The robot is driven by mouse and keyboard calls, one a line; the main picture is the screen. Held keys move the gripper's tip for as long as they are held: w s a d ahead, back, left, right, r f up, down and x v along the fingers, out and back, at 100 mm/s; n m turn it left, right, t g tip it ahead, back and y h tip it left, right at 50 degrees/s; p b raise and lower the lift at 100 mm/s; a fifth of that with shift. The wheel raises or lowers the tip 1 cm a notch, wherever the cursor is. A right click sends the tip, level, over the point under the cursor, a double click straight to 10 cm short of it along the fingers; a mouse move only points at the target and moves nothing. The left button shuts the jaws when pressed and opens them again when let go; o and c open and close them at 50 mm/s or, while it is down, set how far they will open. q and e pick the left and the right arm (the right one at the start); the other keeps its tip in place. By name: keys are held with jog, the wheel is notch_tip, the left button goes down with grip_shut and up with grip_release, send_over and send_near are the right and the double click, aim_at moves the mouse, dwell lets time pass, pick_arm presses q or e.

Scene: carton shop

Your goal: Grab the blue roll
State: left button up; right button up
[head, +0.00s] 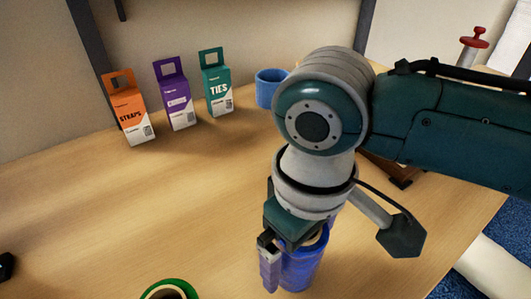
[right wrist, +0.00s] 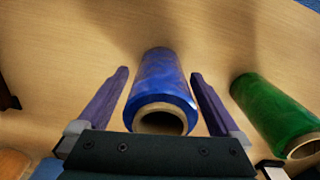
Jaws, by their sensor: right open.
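The blue roll (head: 302,270) stands upright on the wooden table, below my right arm. It has a hollow core, which shows in the right wrist view (right wrist: 160,78). My right gripper (head: 294,266) is open and points down, with one purple finger on each side of the roll. In the right wrist view, a strip of table shows between the roll and each finger of the gripper (right wrist: 160,92), so they look apart there. My arm and gripper hide the top of the roll in the head view. My left gripper is not in view.
A green roll (head: 172,287) stands nearby, also in the right wrist view (right wrist: 272,112). Orange (head: 128,108), purple (head: 175,95) and teal (head: 215,84) cartons stand at the back, beside a blue container (head: 268,90). The table's left middle is clear.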

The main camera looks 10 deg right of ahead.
grip_shut()
dwell(0.8)
jog(key=shift+r, duration=0.15)
